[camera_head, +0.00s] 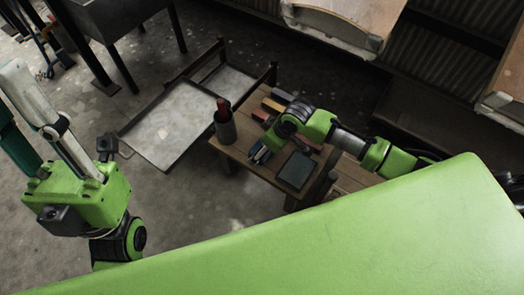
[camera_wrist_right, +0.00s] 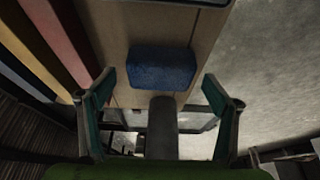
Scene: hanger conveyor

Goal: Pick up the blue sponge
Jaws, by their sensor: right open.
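The blue sponge (camera_wrist_right: 162,67) lies on the wooden table (camera_head: 231,151), near its edge, in the right wrist view. My right gripper (camera_wrist_right: 159,84) is open. Its two teal-padded fingers stand left and right of the sponge in that view, apart from it, and nothing is held. In the head view my right gripper (camera_head: 260,154) is low over the table, and it largely hides the sponge. My left gripper (camera_head: 28,110) is at the far left of the head view, away from the table. Its opening is not clear from this angle.
A dark cup (camera_head: 225,128) with red items stands at the table's left corner. A dark flat panel (camera_head: 296,171) lies on the table. Several coloured book-like blocks (camera_wrist_right: 60,38) lie beside the sponge. A low metal-topped frame (camera_head: 178,125) stands left of the table. Large hanging pieces (camera_head: 345,20) are behind.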

